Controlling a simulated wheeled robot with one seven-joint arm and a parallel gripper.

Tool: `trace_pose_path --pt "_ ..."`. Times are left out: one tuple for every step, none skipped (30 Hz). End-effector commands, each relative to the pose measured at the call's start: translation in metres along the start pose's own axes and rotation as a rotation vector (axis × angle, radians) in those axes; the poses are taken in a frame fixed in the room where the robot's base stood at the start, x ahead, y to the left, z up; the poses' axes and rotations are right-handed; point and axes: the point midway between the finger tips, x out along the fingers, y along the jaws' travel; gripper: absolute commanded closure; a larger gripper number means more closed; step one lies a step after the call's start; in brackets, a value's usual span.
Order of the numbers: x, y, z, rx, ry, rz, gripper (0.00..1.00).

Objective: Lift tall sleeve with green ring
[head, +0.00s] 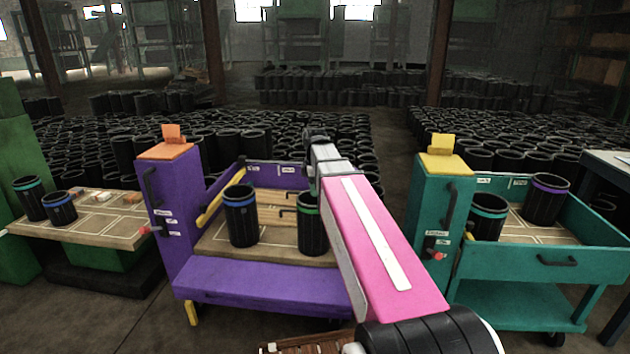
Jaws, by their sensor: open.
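A black ribbed sleeve with a green ring (311,228) stands upright on the bed of the purple cart (265,275), right of its middle. My pink and white arm passes close by its right side and hides part of it. The end of my arm, with my gripper (317,140), is beyond and above the sleeve in the picture, over the cart's back side. My gripper is open and small in view, and its fingers are hard to make out. I see no contact between it and the sleeve.
A blue-ringed sleeve (241,218) stands on the same cart, left of the green-ringed one. A teal cart (535,262) at right holds sleeves with teal and purple rings. A table (95,232) at left holds two sleeves. Many black sleeves fill the floor behind.

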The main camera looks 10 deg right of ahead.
Motion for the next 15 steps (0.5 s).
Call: trace_pose_path --pt "0.006 -0.001 0.0 0.0 0.0 -0.001 0.55" --pt "0.009 0.0 0.0 0.0 0.0 0.0 0.55" --pt "0.013 0.0 0.0 0.0 0.0 -0.001 0.55" --pt "0.017 0.0 0.0 0.0 0.0 -0.001 0.55" --pt "0.019 0.0 0.0 0.0 0.0 -0.001 0.55" --pt "0.023 0.0 0.0 0.0 0.0 -0.001 0.55" --pt "0.026 0.0 0.0 0.0 0.0 -0.001 0.55" --pt "0.029 0.0 0.0 0.0 0.0 0.0 0.55" --pt "0.034 0.0 0.0 0.0 0.0 0.0 0.55" --pt "0.037 0.0 0.0 0.0 0.0 -0.001 0.55" --pt "0.04 0.0 0.0 0.0 0.0 -0.001 0.55" --pt "0.044 0.0 0.0 0.0 0.0 -0.001 0.55" --pt "0.047 0.0 0.0 0.0 0.0 -0.001 0.55" --pt "0.05 0.0 0.0 0.0 0.0 -0.001 0.55" --pt "0.054 0.0 0.0 0.0 0.0 0.0 0.55"
